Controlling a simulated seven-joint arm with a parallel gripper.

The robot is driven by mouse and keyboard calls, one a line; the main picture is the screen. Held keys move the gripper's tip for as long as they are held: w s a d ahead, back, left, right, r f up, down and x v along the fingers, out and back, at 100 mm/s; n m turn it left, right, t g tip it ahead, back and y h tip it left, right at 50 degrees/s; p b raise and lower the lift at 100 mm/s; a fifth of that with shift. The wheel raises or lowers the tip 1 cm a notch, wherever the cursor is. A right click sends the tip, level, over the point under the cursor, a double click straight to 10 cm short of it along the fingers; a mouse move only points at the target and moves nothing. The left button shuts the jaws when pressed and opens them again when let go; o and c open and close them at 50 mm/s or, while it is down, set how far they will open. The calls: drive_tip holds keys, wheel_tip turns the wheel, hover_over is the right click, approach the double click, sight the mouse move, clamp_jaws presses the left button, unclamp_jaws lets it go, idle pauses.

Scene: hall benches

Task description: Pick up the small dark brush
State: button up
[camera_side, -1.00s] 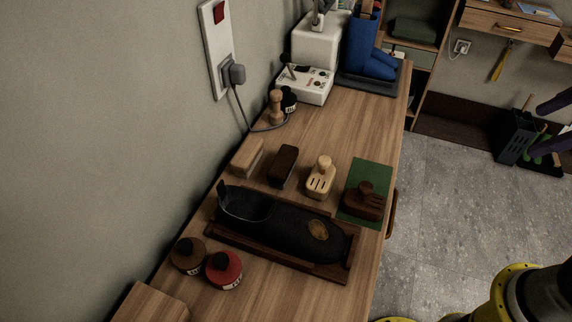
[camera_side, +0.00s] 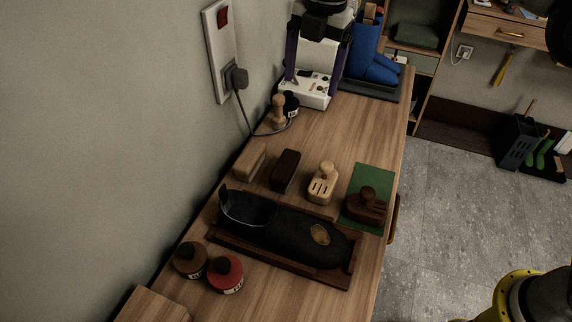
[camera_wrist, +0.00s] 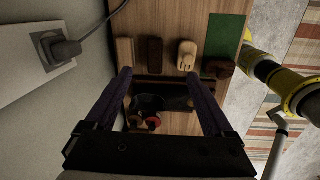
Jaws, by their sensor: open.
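A small dark brown block-shaped brush (camera_side: 285,171) lies on the wooden bench, in a row between a pale block brush (camera_side: 249,161) and a pale knobbed one (camera_side: 322,183). A dark brown brush with a knob (camera_side: 366,204) sits on the green mat (camera_side: 372,179) at the right end. My gripper (camera_side: 313,84) is open and empty, above the back part of the bench by the white machine, apart from the brushes. In the wrist view, the dark block brush (camera_wrist: 155,51) shows between the spread fingers (camera_wrist: 160,73), further off; the knobbed dark brush (camera_wrist: 220,68) is right of them.
A dark wooden tray (camera_side: 282,262) holds a black shoe-like item in front of the brushes. Brown (camera_side: 190,259) and red (camera_side: 226,274) jars stand nearby. A peg and small jar (camera_side: 291,104) stand by the wall with a cable. Blue boots (camera_side: 369,60) stand at the back.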

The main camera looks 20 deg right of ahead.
drive_tip(key=a+f+n+g, duration=0.1)
drive_tip(key=a+f, duration=0.4)
drive_tip(key=f, duration=0.3)
hover_over(284, 166)
drive_tip(key=shift+h, duration=0.3)
wheel_tip(284, 166, down, 7)
drive_tip(key=shift+s+d+r, duration=0.1)
drive_tip(key=shift+r, duration=0.1)
drive_tip(key=shift+f, duration=3.15)
drive_tip(key=shift+f, duration=0.2)
clamp_jaws()
